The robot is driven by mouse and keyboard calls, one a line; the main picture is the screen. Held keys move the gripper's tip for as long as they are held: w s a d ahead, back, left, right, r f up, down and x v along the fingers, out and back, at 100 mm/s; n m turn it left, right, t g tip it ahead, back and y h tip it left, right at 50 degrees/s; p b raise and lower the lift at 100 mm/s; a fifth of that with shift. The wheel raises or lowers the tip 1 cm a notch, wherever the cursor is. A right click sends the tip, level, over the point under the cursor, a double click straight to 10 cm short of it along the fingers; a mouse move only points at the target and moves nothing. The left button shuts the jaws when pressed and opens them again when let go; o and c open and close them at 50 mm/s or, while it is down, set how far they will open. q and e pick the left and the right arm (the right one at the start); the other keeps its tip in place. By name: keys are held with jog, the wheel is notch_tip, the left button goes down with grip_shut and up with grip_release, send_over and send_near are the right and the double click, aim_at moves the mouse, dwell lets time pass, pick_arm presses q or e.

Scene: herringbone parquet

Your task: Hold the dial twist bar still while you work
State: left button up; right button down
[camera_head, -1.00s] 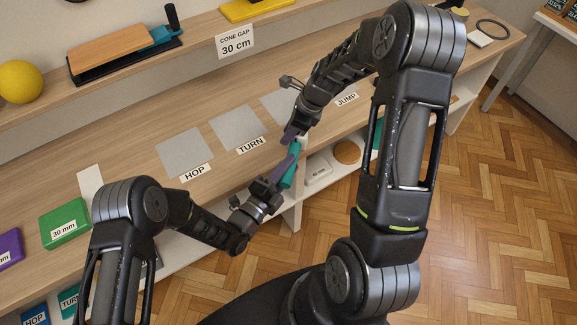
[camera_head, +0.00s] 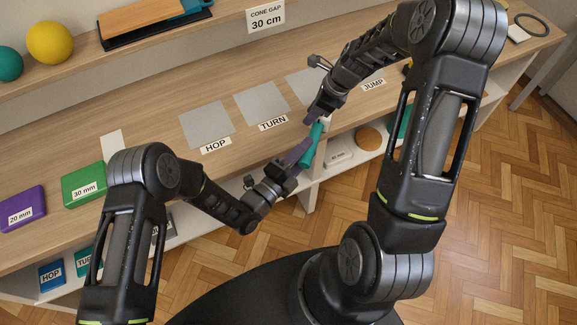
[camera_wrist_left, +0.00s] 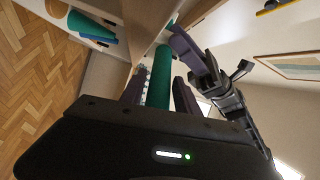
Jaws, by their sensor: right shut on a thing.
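A teal-green bar (camera_head: 312,146), which I take for the dial twist bar, slants off the front edge of the wooden counter. My right gripper (camera_head: 313,112) is shut on its upper end, beside a small white part. My left gripper (camera_head: 302,149) is at the bar's lower part, its purple fingers close alongside. In the left wrist view the green bar (camera_wrist_left: 160,75) runs between my left fingers, which stand apart on either side of it. I cannot see clearly whether they touch it.
Grey squares labelled HOP (camera_head: 206,125) and TURN (camera_head: 262,103) lie on the counter. A green 30 mm block (camera_head: 84,184) and a purple 20 mm block (camera_head: 22,207) sit at left. Open shelves run below the counter. Parquet floor (camera_head: 500,240) at right is clear.

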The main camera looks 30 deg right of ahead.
jog(key=shift+s+f, duration=0.1)
pick_arm(q)
jog(key=r+v, duration=0.1)
jog(key=v, duration=0.9)
jog(key=shift+a+f, duration=0.25)
jog(key=shift+f, duration=0.15)
jog(key=shift+s, duration=0.1)
pick_arm(e)
jog(key=c, duration=1)
grip_release()
jog(key=shift+c, duration=0.2)
jog(key=v, duration=1.2)
